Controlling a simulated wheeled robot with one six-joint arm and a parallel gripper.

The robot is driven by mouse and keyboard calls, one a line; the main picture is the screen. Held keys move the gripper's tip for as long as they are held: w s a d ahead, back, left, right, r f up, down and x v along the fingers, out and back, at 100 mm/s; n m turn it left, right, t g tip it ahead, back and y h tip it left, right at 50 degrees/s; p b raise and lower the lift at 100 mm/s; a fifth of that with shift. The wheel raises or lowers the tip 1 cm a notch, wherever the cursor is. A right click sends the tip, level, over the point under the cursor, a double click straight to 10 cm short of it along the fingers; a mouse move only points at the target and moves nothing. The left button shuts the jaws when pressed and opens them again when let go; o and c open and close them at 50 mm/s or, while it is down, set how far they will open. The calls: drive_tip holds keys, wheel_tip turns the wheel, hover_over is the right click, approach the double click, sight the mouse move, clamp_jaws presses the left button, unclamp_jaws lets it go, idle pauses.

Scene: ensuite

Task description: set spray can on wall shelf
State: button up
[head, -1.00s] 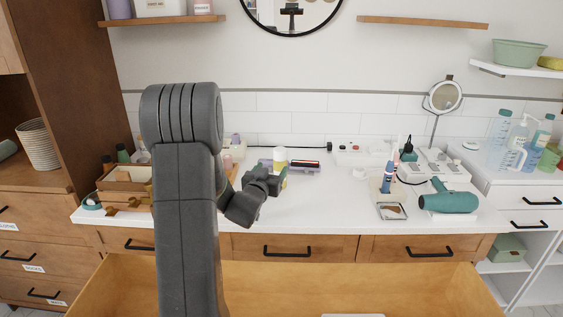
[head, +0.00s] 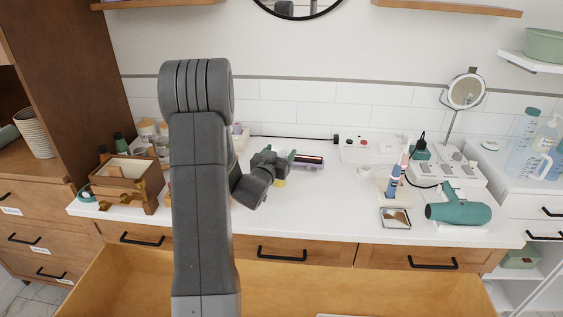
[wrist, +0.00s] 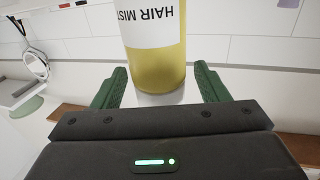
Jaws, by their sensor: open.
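The spray can is a yellow bottle with a white HAIR MIST label; in the wrist view the can (wrist: 157,68) appears upside down between my fingers. My gripper (wrist: 160,84) is open around it, with a gap at each side. In the head view my gripper (head: 277,157) is over the counter, and only a small yellow part of the can (head: 280,183) shows below it. The rest is hidden. Two wooden wall shelves are at the top edge, the right shelf (head: 450,8) and the left shelf (head: 155,3), their tops barely in view.
On the white counter (head: 320,215) are a wooden box (head: 128,178) at left, a teal hair dryer (head: 460,212), a toothbrush stand (head: 391,188) and a power strip (head: 367,149). A drawer (head: 300,285) stands open in front. A round mirror (head: 300,6) hangs between the shelves.

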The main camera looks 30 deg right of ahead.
drive_tip(key=shift+s, duration=0.1)
drive_tip(key=shift+c, duration=0.9)
drive_tip(key=c, duration=1.1)
drive_tip(key=shift+o, duration=0.2)
drive_tip(key=shift+r, duration=0.1)
